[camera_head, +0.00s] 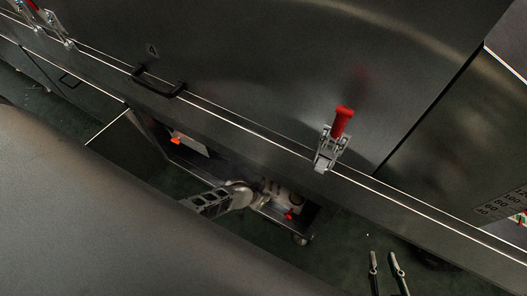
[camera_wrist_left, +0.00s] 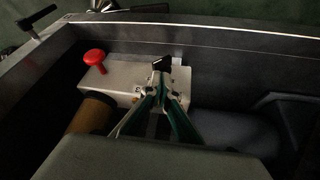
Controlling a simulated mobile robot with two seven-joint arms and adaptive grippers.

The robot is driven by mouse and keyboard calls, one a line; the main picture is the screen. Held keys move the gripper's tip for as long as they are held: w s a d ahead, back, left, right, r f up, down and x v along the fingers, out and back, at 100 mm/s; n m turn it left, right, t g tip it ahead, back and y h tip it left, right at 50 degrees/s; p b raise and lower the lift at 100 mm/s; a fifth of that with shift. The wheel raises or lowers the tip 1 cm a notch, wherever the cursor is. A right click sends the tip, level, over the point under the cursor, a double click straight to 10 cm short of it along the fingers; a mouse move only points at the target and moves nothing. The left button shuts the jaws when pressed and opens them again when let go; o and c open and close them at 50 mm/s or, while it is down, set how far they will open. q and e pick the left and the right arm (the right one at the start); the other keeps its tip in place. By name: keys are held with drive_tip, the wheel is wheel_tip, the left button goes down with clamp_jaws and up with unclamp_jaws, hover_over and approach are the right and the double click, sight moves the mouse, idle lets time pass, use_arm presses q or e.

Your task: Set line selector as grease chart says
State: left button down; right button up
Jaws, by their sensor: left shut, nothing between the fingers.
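In the left wrist view, a pale block (camera_wrist_left: 119,78), which looks like the line selector's body, sits in a dark recess. A black lever or knob (camera_wrist_left: 162,63) shows on it at my fingertips. Its exact setting cannot be read; faint lettering beside it is partly covered by the fingers. My left gripper (camera_wrist_left: 160,90) is shut and empty, its tips at or touching the black part. In the head view my left gripper (camera_head: 258,199) reaches into the open compartment under the rail. My right gripper (camera_head: 386,262) is open and empty at the lower right. No readable grease chart shows.
A red mushroom knob (camera_wrist_left: 95,57) stands left of the lever. A brown cylinder (camera_wrist_left: 92,113) and a grey one (camera_wrist_left: 222,132) lie nearby. In the head view, a red-handled clamp (camera_head: 333,140) and black handle (camera_head: 157,82) stick out. A white card (camera_head: 190,144) hangs in the compartment.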

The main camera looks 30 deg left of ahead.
use_arm(q)
drive_tip(key=v, duration=0.8)
idle(0.4)
drive_tip(key=shift+f, duration=0.1)
